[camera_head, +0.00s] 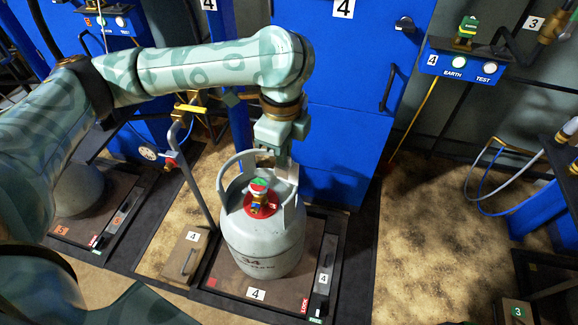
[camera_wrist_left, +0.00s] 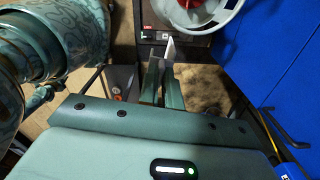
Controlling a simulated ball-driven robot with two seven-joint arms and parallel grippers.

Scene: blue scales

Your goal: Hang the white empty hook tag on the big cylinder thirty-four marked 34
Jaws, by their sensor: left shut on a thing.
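The big grey cylinder (camera_head: 262,245) marked 34 stands upright on the scale platform marked 4. It has an open collar handle around a red top (camera_head: 260,198) with a green-capped valve. My left gripper (camera_head: 284,160) points down at the far side of the collar; whether it touches cannot be told. In the left wrist view the left gripper (camera_wrist_left: 161,85) is shut on a thin white piece, seemingly the hook tag (camera_wrist_left: 170,48), which sticks out past the fingertips beside the cylinder's collar (camera_wrist_left: 226,16). The tag's hook and face cannot be made out. My right gripper is out of view.
A blue cabinet (camera_head: 340,110) marked 4 stands right behind the cylinder. Another cylinder (camera_head: 78,190) stands at the left. Floor (camera_head: 425,240) to the right is clear.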

